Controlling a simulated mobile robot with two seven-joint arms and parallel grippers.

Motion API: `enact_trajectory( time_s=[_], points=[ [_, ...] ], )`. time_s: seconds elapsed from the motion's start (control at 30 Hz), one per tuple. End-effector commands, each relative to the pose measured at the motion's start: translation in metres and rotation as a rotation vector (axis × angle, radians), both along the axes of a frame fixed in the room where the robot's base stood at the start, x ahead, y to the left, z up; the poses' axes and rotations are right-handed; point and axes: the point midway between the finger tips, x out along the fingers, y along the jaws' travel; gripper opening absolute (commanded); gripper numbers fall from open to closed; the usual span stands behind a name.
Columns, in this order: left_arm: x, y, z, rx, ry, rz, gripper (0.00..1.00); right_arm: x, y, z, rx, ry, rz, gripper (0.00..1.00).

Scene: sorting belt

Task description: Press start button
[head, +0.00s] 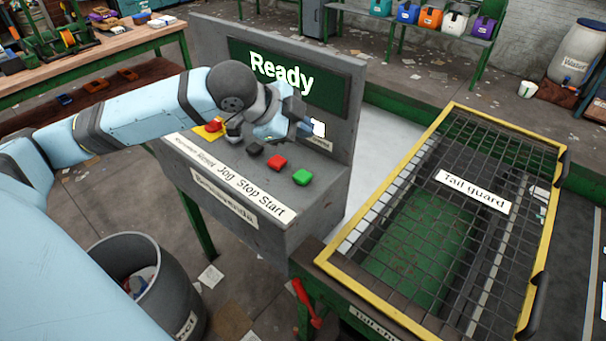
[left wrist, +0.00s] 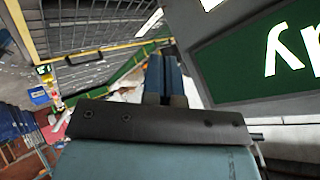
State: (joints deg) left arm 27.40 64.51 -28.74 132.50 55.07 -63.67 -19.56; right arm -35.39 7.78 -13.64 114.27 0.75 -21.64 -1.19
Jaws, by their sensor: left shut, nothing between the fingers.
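The green start button (head: 302,177) sits at the right end of the control console (head: 262,214), above the "Start" label. The red stop button (head: 276,162) and the black jog button (head: 254,149) are to its left. My left gripper (head: 312,129) is over the console, behind and above the start button and apart from it, near the upright panel. In the left wrist view its fingers (left wrist: 166,78) are together with nothing between them. The screen (head: 297,80) reads "Ready" and partly shows in the left wrist view (left wrist: 255,60). My right gripper is in neither view.
A yellow-framed mesh tail guard (head: 472,190) lies right of the console. A grey bin (head: 150,285) stands on the floor at lower left. My left arm covers part of the console's left side, near a red button on a yellow base (head: 211,127).

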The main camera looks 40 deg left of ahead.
Motion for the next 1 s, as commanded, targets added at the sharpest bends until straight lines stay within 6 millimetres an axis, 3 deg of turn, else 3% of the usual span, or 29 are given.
enact_trajectory(
  time_s=[0.27,0.57,0.8,1.0],
  points=[
    [0.000,0.000,-0.026,0.000,-0.001,-0.001,0.00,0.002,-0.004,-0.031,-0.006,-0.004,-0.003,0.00],
    [0.000,0.000,-0.065,-0.001,-0.001,-0.002,0.00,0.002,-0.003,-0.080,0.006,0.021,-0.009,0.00],
    [0.000,0.000,-0.083,0.000,0.001,-0.001,0.00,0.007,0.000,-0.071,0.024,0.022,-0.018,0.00],
    [0.000,0.000,-0.086,0.000,0.000,0.000,0.00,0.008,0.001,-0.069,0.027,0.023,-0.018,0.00]
  ],
)
